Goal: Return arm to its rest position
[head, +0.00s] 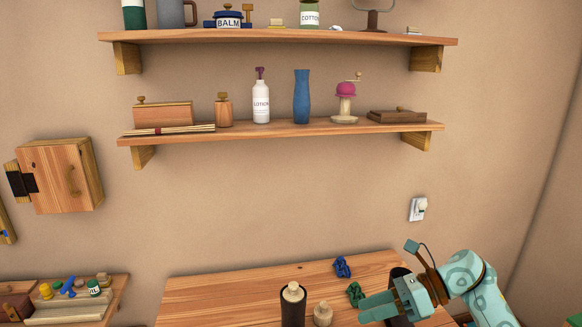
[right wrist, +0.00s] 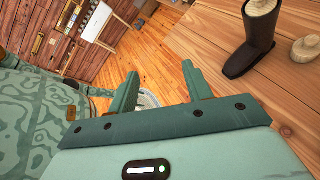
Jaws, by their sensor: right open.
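My right gripper (head: 376,308) is at the lower right of the head view, over the right part of the wooden table (head: 230,288). Its two fingers are apart with nothing between them, as the right wrist view (right wrist: 160,88) also shows. Part of the table shows at the right of the wrist view, beside the fingers. My left gripper is in neither view.
A dark boot (head: 292,310) with a pale wooden top stands on the table, next to a small wooden piece (head: 323,314). Blue (head: 342,266) and green (head: 355,293) items lie nearby. A dark object (head: 398,272) is partly hidden behind my gripper. Shelves (head: 280,131) hang above.

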